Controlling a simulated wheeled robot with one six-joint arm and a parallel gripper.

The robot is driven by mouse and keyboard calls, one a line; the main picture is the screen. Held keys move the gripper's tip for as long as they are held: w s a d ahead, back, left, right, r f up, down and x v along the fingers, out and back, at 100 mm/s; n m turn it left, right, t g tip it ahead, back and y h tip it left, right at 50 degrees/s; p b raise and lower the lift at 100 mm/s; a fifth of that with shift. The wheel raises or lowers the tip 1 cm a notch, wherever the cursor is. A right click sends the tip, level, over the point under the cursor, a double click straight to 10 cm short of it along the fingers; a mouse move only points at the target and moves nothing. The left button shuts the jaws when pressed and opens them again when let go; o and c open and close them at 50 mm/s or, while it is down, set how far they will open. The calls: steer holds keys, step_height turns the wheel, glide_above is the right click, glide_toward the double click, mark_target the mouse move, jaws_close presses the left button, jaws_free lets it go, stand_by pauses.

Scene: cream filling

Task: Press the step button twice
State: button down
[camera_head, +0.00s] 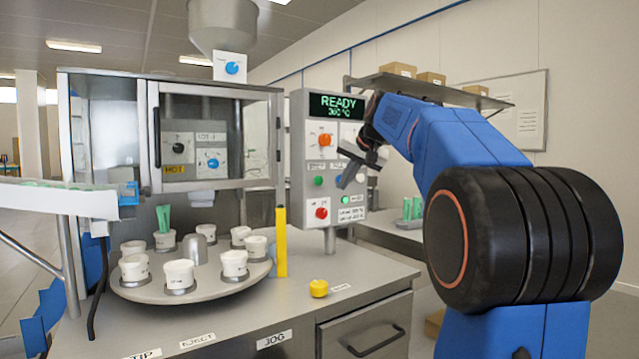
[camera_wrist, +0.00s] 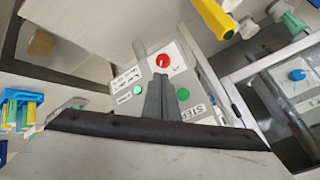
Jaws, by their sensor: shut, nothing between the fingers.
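The control panel (camera_head: 327,150) stands upright on a post, its display reading READY. The step button (camera_head: 319,181) is a green round button at its left, below an orange knob. The wrist view shows the panel upside down, with the green step button (camera_wrist: 182,94) beside a STEP label. My gripper (camera_head: 341,186) is shut and empty, in front of the panel, to the right of the step button in the head view. In the wrist view its fingertips (camera_wrist: 161,78) overlap the panel between the two green spots. I cannot tell whether they touch it.
A red knob (camera_head: 321,212) and a small lit green lamp (camera_head: 345,199) sit low on the panel. A turntable (camera_head: 145,291) with several white cups stands left. A yellow post (camera_head: 281,242) and a yellow button (camera_head: 318,288) are on the bench. A shelf (camera_head: 440,91) holds boxes behind my arm.

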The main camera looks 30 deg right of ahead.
steer(key=shift+w, duration=0.1)
steer(key=w, duration=0.8)
steer(key=shift+w+a, duration=0.3)
steer(key=shift+a, duration=0.05)
steer(key=shift+w, duration=0.1)
stand_by(2.1)
steer(key=shift+w, duration=0.3)
steer(key=shift+w+a, duration=0.1)
steer(key=shift+w, duration=0.45)
stand_by(0.9)
steer(key=shift+s, duration=1)
steer(key=shift+s+d, duration=0.15)
steer(key=shift+s, duration=1.1)
steer(key=shift+s+d, duration=0.15)
steer(key=shift+s, duration=1.05)
